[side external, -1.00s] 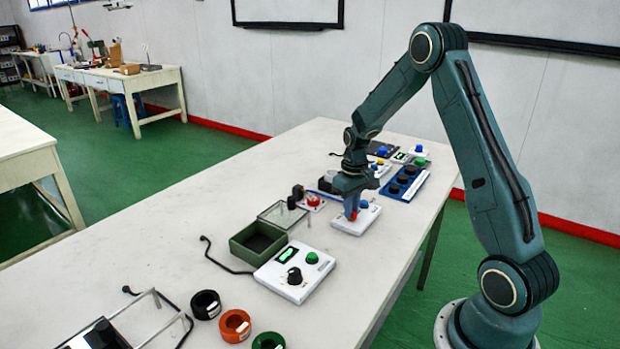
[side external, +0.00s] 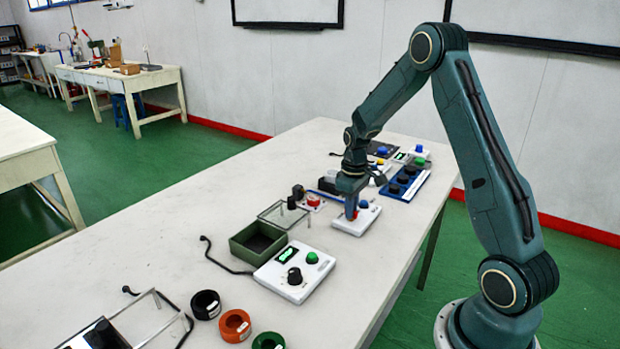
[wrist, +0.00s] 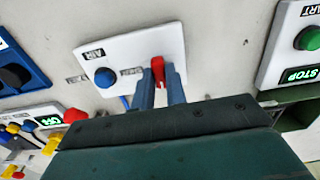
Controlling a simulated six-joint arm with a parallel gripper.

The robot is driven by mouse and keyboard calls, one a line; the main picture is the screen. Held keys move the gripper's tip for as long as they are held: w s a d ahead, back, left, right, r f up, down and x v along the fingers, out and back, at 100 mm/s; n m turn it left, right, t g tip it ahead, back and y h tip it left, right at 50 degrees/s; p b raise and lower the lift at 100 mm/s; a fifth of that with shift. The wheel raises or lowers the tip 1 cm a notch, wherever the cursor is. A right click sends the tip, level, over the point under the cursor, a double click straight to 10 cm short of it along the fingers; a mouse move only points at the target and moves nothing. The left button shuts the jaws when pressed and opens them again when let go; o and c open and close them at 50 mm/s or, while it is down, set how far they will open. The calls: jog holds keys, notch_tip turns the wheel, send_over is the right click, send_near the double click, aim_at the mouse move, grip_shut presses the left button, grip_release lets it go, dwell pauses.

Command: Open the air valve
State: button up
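The air valve panel (side external: 345,228) is a white box on the table in the side view. In the wrist view the panel (wrist: 122,52) carries the label AIR, a blue knob (wrist: 105,77) and a red valve handle (wrist: 158,68). My gripper (side external: 351,212) reaches down onto the panel. In the wrist view the two blue-grey fingers of my gripper (wrist: 160,78) stand on either side of the red handle, with no clear gap beside it. The lower part of the handle is hidden between the fingers.
A white box with a green button (side external: 312,257) and black knob stands nearer the camera, beside a green open container (side external: 240,252). A blue panel with black knobs (side external: 420,181) lies behind the valve panel.

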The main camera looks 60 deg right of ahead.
jog(key=o, duration=0.4)
jog(key=shift+r, duration=0.15)
notch_tip(320, 180, up, 14)
dwell(0.6)
dwell(0.3)
